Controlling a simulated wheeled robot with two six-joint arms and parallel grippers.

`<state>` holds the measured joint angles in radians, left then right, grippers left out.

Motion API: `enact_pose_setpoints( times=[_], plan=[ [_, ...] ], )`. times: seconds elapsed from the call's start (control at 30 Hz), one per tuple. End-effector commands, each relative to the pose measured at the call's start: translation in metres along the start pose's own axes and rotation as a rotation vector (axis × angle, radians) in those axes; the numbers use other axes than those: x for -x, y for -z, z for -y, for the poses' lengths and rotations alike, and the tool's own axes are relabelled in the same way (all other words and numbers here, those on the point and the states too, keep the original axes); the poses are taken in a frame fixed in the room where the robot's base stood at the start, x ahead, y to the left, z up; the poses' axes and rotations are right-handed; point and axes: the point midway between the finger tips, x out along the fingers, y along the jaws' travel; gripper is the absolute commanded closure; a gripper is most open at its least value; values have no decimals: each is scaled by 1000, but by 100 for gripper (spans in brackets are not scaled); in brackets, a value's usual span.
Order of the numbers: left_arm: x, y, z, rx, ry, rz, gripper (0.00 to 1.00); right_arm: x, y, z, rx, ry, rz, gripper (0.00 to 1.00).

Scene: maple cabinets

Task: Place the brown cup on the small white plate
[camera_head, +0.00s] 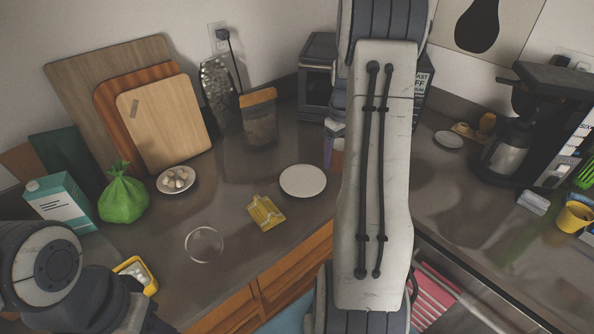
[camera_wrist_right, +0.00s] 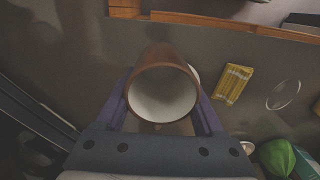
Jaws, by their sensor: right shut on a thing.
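The brown cup (camera_wrist_right: 162,60) shows in the right wrist view, its round white inside facing the camera. My right gripper (camera_wrist_right: 160,82) is shut on it, one finger on each side of its body. A round white plate (camera_head: 303,180) lies empty on the counter, left of that arm. In the wrist view its edge (camera_wrist_right: 194,72) peeks out behind the cup. A smaller white plate (camera_head: 448,139) lies right of the arm. My left arm is at the lower left, its gripper out of view.
A garlic bowl (camera_head: 176,180), green bag (camera_head: 123,198) and carton (camera_head: 62,202) stand further left. A coffee maker (camera_head: 515,140) and yellow cup (camera_head: 573,217) are at the right.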

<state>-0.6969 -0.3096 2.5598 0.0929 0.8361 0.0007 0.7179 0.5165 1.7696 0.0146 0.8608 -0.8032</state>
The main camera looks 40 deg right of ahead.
Motion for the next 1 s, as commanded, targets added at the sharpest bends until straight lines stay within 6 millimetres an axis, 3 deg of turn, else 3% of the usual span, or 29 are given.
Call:
enact_pose_setpoints(
  times=[0.3, 0.5, 0.67, 1.0],
  plan=[
    [29, 2, -2, 1, 0, 0, 50, -39, 67, 24, 8, 2, 2, 96],
    [40, 2, -3, 2, 0, 0, 50, -60, 97, 32, 3, 0, 0, 96],
    [44, 2, -3, 2, 0, 0, 50, -68, 103, 34, 2, 1, 1, 96],
    [60, 3, -4, 0, 0, 0, 50, -106, 103, 33, 1, 0, 0, 96]
  ],
)
